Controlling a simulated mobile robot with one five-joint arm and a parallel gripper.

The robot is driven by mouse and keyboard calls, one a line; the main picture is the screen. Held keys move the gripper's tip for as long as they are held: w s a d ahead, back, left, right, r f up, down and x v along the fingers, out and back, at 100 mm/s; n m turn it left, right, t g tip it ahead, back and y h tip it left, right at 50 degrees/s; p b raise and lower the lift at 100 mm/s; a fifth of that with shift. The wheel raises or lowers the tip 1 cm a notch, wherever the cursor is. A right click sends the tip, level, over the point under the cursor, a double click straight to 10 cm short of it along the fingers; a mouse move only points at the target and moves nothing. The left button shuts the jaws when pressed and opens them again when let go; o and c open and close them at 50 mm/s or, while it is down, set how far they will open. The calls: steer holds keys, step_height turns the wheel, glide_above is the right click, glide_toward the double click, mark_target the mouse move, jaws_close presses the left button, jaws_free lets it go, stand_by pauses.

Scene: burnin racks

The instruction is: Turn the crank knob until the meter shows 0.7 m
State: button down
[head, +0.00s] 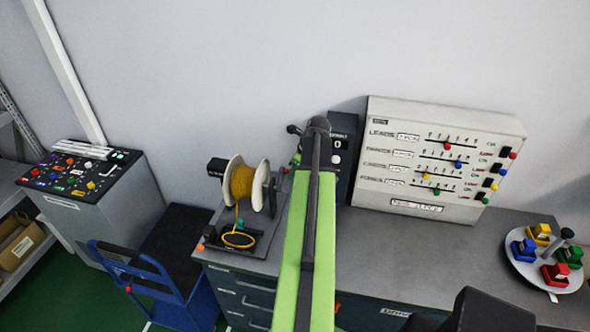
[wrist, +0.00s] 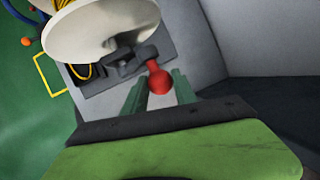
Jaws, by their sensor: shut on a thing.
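The crank knob (wrist: 160,80) is a red ball on a dark crank arm (wrist: 132,62), beside the white flange of the spool (wrist: 100,28) in the wrist view. My gripper (wrist: 158,88) has its two green fingers on either side of the knob and is shut on it. In the head view the spool (head: 241,183) carries yellow cable and stands on the bench. My arm hides the knob and most of the gripper there. A small black box (head: 216,168) left of the spool may be the meter; its text is too small to read.
Yellow cable (head: 238,239) lies coiled in front of the spool. A dark panel (head: 343,140) shows partly behind my arm. A slider panel (head: 436,160) stands to the right, and a round tray (head: 527,268) with coloured blocks sits at the far right. The middle bench top is clear.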

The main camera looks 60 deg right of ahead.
steer(key=shift+s+a+r+p, duration=0.2)
steer(key=shift+a+r+p, duration=0.2)
steer(key=shift+a, duration=0.15)
steer(key=shift+s+a+r+p, duration=0.15)
steer(key=shift+a+r+p, duration=0.2)
steer(key=shift+a, duration=0.2)
steer(key=shift+a, duration=0.1)
steer(key=shift+s+a+r+p, duration=0.15)
steer(key=shift+s+a, duration=0.05)
steer(key=shift+a, duration=0.4)
steer(key=shift+s+a+r+p, duration=0.1)
steer(key=shift+s+a+p, duration=0.1)
steer(key=shift+a, duration=0.35)
